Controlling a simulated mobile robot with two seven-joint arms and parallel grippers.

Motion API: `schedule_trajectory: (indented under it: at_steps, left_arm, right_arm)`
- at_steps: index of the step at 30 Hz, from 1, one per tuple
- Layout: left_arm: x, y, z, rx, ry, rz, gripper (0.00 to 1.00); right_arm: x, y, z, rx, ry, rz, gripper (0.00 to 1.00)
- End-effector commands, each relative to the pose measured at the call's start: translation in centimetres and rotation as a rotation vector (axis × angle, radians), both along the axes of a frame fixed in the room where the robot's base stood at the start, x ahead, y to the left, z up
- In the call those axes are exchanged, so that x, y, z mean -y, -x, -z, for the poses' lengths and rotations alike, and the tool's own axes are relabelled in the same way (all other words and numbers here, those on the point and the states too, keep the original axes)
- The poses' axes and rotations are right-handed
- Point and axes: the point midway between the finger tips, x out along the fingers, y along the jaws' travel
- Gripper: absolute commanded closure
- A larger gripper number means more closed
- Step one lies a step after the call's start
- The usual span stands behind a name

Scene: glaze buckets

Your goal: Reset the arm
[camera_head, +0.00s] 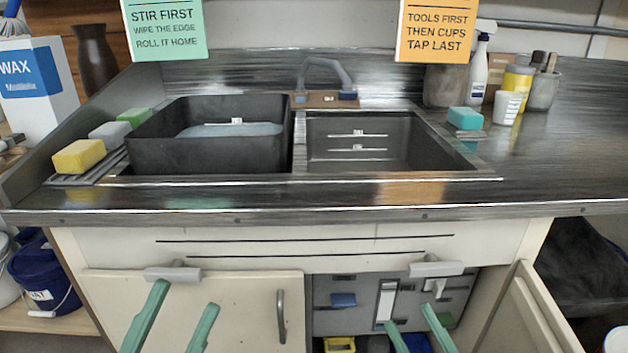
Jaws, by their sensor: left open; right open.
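My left gripper (186,297) shows at the lower left, its two green fingers spread wide with nothing between them. It is in front of the closed cream cabinet door (240,315). My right gripper (409,317) shows at the bottom right of centre, its two green fingers apart and empty. It is in front of the open cabinet bay (350,283). Both grippers are below the counter's front edge (330,211) in the picture. Only the fingers show clearly; the rest of both arms is below the frame or cannot be made out.
The counter holds a sink with a dark tub (210,157) in its left side and an empty right basin (365,150). Sponges (78,157) line the left. Cups and bottles (508,107) stand at the right. An open cabinet door (535,310) juts out at the lower right.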

Motion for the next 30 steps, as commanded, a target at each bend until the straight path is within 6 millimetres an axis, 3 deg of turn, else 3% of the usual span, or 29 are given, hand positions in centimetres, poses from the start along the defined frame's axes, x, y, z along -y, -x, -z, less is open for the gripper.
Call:
schedule_trajectory:
  at_steps: [3,9,13,20,25,30]
  left_arm:
    - [0.0,0.0,0.0,0.000,0.000,0.000,0.50]
    - [0.0,-0.1,-0.1,-0.007,0.000,-0.001,0.50]
    - [-0.4,-2.3,0.2,-0.135,0.001,-0.029,0.50]
    - [-1.1,-5.4,2.7,-0.375,0.002,-0.079,0.50]
    - [-2.0,-7.2,5.9,-0.640,0.001,-0.129,0.50]
    - [-3.0,-6.8,10.7,-0.968,-0.002,-0.183,0.50]
  right_arm:
    - [0.0,2.0,-4.1,0.035,-0.087,-0.062,0.54]
    - [0.3,5.0,-9.8,0.075,-0.208,-0.160,0.54]
    - [0.6,2.5,-8.9,-0.054,-0.211,-0.113,0.54]
    - [1.4,-0.7,-6.4,-0.288,-0.223,-0.036,0.54]
    - [2.3,-2.5,-3.2,-0.546,-0.235,0.042,0.54]
    - [3.3,-2.1,1.7,-0.867,-0.244,0.136,0.54]
